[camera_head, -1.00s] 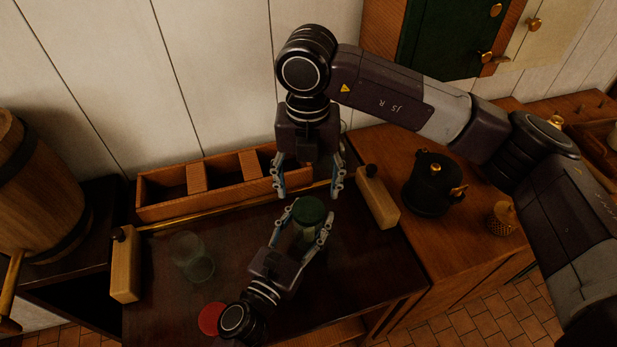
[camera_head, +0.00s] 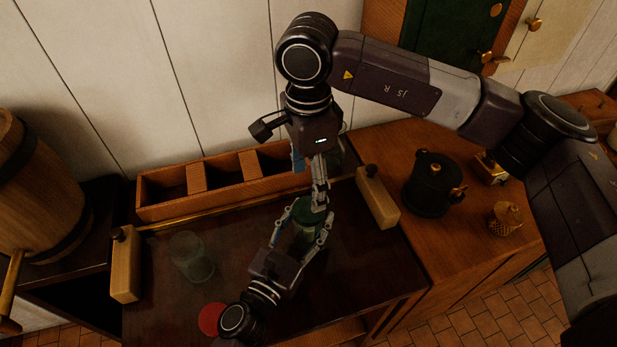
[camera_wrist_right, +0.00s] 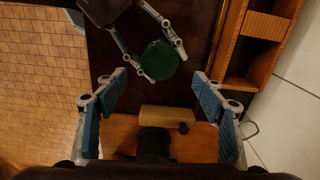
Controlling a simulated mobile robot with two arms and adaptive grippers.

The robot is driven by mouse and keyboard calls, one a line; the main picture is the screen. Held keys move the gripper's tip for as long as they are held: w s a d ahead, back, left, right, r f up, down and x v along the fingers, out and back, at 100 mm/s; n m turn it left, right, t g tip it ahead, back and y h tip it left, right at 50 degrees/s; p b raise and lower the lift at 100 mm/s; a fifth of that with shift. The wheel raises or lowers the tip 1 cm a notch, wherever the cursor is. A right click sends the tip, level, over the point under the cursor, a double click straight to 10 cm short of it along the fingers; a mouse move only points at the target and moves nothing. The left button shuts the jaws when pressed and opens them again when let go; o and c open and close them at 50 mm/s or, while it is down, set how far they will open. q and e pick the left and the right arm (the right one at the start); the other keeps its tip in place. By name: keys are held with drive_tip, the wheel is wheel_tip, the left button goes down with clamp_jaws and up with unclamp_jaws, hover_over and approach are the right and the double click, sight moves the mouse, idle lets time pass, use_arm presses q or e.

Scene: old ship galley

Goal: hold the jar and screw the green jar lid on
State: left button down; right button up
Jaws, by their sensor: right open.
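The glass jar (camera_head: 300,239) stands between the fingers of my left gripper (camera_head: 302,232), which is closed around it low over the dark worktop. The green lid (camera_head: 303,212) sits at the top of this jar, partly hidden by my right fingers; whether it is threaded on cannot be seen. The lid shows as a full green disc in the right wrist view (camera_wrist_right: 160,60). My right gripper (camera_head: 320,190) is above the lid, pointing down. Its fingers are wide open and empty in the right wrist view (camera_wrist_right: 162,88), with the lid ahead of them.
Another clear jar (camera_head: 192,257) and a red lid (camera_head: 211,319) are on the worktop at left. Wooden blocks stand at the left (camera_head: 125,265) and right (camera_head: 377,198) sides. A divided wooden box (camera_head: 165,212) lies along the back. A dark pot (camera_head: 432,185) is on the right cabinet.

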sight(308, 209)
drive_tip(key=n, duration=0.3)
drive_tip(key=shift+r+n, duration=0.1)
drive_tip(key=shift+n, duration=0.3)
drive_tip(key=shift+f, duration=4)
drive_tip(key=shift+c, duration=0.6)
